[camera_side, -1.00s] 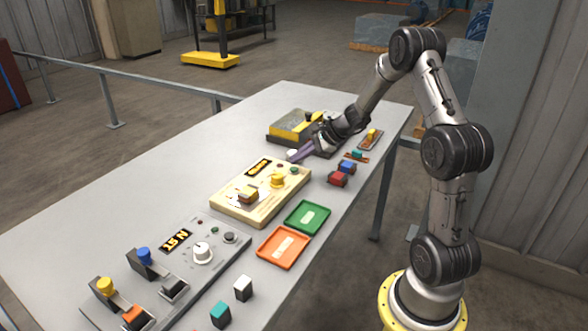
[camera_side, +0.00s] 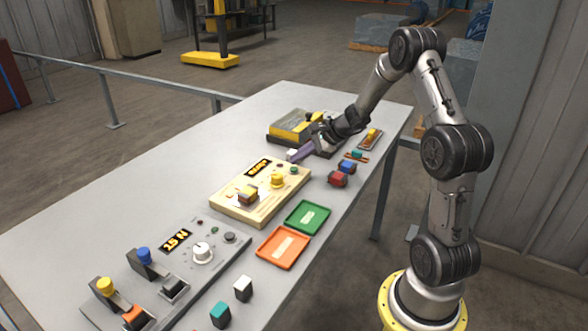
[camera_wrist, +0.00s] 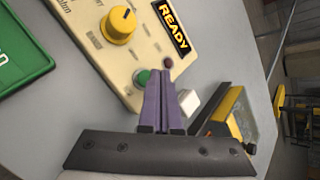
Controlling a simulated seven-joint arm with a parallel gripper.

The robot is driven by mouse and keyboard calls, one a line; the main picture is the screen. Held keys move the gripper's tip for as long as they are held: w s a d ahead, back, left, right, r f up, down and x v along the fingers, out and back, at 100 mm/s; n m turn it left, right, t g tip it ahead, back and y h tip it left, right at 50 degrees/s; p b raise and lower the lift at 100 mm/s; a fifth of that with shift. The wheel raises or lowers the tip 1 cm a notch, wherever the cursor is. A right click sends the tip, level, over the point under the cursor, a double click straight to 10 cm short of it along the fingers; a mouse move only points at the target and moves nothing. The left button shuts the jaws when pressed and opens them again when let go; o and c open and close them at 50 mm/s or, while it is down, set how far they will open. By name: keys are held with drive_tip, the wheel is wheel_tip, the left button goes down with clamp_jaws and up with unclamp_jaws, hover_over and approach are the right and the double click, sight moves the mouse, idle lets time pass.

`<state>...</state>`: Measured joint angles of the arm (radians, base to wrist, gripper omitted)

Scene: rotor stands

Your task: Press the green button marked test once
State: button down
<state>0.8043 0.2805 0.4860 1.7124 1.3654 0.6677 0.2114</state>
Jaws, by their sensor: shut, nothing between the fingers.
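The cream rotor stand (camera_side: 225,203) sits in the middle of the table, with a yellow knob (camera_side: 277,181) and a display (camera_wrist: 173,27) reading READY. A green button (camera_side: 294,170) is at its far right corner. It also shows in the wrist view (camera_wrist: 141,77), partly beside my fingers; its marking is not legible. A small dark red round part (camera_wrist: 168,62) is near it. My gripper (camera_side: 291,157) has purple fingers, which are shut and empty. In the wrist view the fingertips (camera_wrist: 163,82) appear just right of the green button. I cannot tell their height above the stand.
A white block (camera_wrist: 190,102) is close beside my fingers. Green (camera_side: 307,217) and orange (camera_side: 283,248) trays lie in front of the stand. Red (camera_side: 338,180) and blue (camera_side: 347,167) blocks are at right. A grey stand (camera_side: 215,265) is at front left.

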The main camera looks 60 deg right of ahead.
sight(298, 168)
drive_tip(key=shift+f, duration=0.2)
drive_tip(key=shift+f, duration=0.25)
drive_tip(key=shift+f, duration=0.45)
idle(0.6)
idle(0.3)
drive_tip(key=shift+r, duration=0.9)
drive_tip(key=shift+r, duration=2.5)
